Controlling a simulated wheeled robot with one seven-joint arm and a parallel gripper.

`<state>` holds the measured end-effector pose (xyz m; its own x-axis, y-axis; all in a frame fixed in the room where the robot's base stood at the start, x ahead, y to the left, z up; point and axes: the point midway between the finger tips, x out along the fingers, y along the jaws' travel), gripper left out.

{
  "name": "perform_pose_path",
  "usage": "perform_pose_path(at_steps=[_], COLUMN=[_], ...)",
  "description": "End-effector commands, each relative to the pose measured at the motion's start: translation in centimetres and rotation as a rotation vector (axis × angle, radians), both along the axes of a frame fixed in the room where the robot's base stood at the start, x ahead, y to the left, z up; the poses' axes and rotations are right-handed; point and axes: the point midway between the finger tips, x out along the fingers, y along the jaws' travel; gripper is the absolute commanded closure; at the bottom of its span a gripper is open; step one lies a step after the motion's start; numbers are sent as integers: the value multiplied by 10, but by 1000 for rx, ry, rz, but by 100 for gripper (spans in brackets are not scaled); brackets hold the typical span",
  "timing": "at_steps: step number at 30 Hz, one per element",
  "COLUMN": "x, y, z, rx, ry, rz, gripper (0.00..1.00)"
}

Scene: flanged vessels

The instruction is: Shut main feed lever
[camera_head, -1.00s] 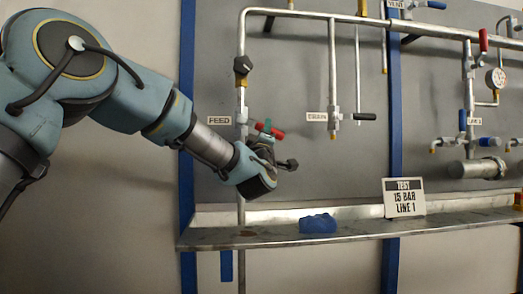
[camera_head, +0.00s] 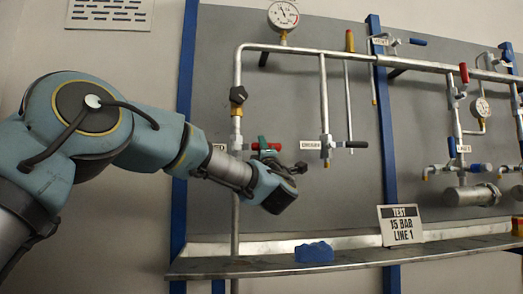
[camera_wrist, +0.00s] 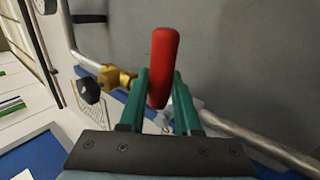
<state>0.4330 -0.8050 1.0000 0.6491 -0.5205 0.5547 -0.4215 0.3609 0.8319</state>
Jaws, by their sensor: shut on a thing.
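The feed lever's red handle (camera_head: 269,147) sticks out to the right of the vertical pipe (camera_head: 236,190) at the far left of the panel, close to level and across that pipe. In the wrist view the red handle (camera_wrist: 163,68) stands between the two green fingers of my gripper (camera_wrist: 161,90). My gripper (camera_head: 264,146) is shut on the handle, with my wrist just below it.
A black knob valve (camera_head: 238,96) sits above on the same pipe. A drop pipe with a black-handled lever (camera_head: 350,144) is to the right. Below, a shelf (camera_head: 220,267) carries a blue lump (camera_head: 314,252) and a test sign (camera_head: 401,225). Other red- and blue-handled valves are farther right.

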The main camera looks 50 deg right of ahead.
Motion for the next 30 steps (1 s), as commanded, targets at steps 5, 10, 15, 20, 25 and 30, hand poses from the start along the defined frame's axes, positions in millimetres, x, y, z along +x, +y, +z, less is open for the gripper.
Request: perform_pose_path(at_steps=[5, 10, 15, 20, 25, 30], x=[0, 0, 0, 0, -4, -22], y=[0, 0, 0, 0, 3, 17], z=[2, 2, 1, 1, -2, -17], rx=[-3, -2, -2, -1, -1, 3], ry=[0, -1, -1, -1, -1, -1], rz=[1, 0, 0, 0, -1, -2], gripper=[100, 55, 38, 38, 38, 38])
